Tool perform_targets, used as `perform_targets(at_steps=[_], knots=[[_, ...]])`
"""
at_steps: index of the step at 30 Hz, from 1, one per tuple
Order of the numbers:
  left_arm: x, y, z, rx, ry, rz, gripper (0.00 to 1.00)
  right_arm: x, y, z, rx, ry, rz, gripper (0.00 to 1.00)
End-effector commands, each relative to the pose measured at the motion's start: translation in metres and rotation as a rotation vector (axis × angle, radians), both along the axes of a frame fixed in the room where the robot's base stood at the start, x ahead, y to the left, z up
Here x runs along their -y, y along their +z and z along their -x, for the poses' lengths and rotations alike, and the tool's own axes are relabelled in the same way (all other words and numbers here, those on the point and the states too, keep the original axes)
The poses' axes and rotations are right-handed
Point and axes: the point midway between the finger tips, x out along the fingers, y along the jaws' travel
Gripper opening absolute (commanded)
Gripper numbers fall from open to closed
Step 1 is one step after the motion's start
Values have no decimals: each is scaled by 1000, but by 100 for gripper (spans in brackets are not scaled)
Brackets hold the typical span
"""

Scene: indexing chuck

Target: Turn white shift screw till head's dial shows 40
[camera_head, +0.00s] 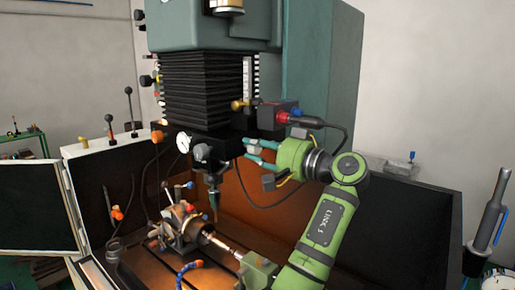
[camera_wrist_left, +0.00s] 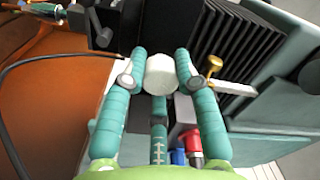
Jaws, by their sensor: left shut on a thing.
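The white shift screw (camera_wrist_left: 160,75) is a pale faceted knob in the middle of the left wrist view. My left gripper (camera_wrist_left: 158,72), with teal fingers, is shut on it, fingertips against its sides. In the head view the left gripper (camera_head: 248,149) reaches from the right to the black head (camera_head: 208,151) below the bellows, and the screw (camera_head: 254,151) shows as a small pale patch between the fingers. The round white dial (camera_head: 183,142) is on the left of the head; its reading is too small to make out. My right gripper is not in view.
A red-and-black connector (camera_head: 272,116) with a cable sits just above the gripper. A brass knob (camera_wrist_left: 215,65) is close to the fingers in the wrist view. Below stands the indexing chuck (camera_head: 183,230) on the machine table.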

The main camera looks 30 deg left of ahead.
Motion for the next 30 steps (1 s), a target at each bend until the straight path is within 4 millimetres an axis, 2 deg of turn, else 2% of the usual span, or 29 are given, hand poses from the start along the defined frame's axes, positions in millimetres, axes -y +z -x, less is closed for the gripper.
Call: perform_targets(at_steps=[1,12,30], knots=[[0,6,0,-27,-4,-13,0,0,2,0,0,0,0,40],[0,6,0,-205,-4,-28,0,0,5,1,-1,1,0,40],[0,6,0,-241,-4,-30,0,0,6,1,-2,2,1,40]])
